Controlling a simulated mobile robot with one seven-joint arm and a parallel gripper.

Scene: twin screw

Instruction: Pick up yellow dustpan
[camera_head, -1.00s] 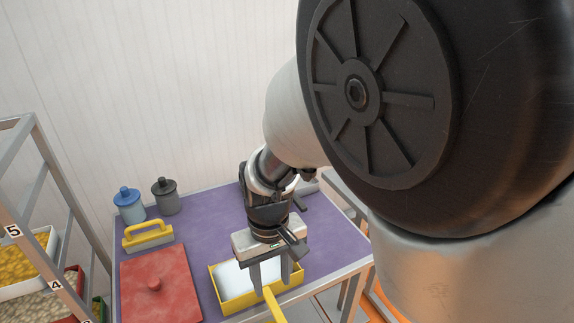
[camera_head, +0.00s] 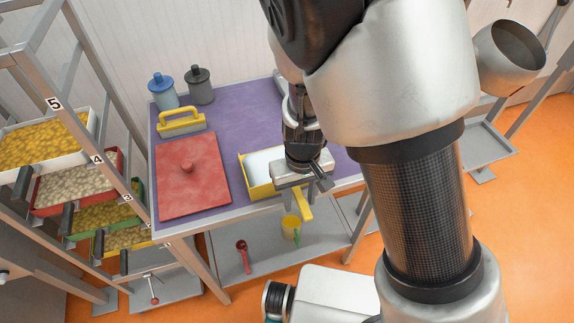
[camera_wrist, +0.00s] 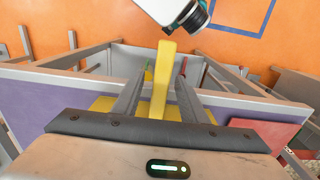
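The yellow dustpan (camera_head: 259,190) lies at the front edge of the purple-topped table, with a pale inside. Its handle (camera_head: 304,205) sticks out past the edge toward the front. My gripper (camera_head: 303,190) is over the dustpan, at the handle, and hides part of the pan; its fingertips are hard to see in the head view. In the wrist view, the two fingers of my gripper (camera_wrist: 160,92) stand apart on either side of the yellow handle (camera_wrist: 163,75), with gaps showing beside it. Parts of the pan show yellow behind the fingers.
A red lidded slab (camera_head: 193,180), a yellow-handled brush (camera_head: 181,122), a blue jar (camera_head: 163,92) and a grey jar (camera_head: 199,86) stand on the table (camera_head: 235,115). A shelf rack with bins (camera_head: 45,145) is at left. A lower shelf (camera_head: 268,250) holds a yellow mug (camera_head: 291,228) and red scoop (camera_head: 243,256).

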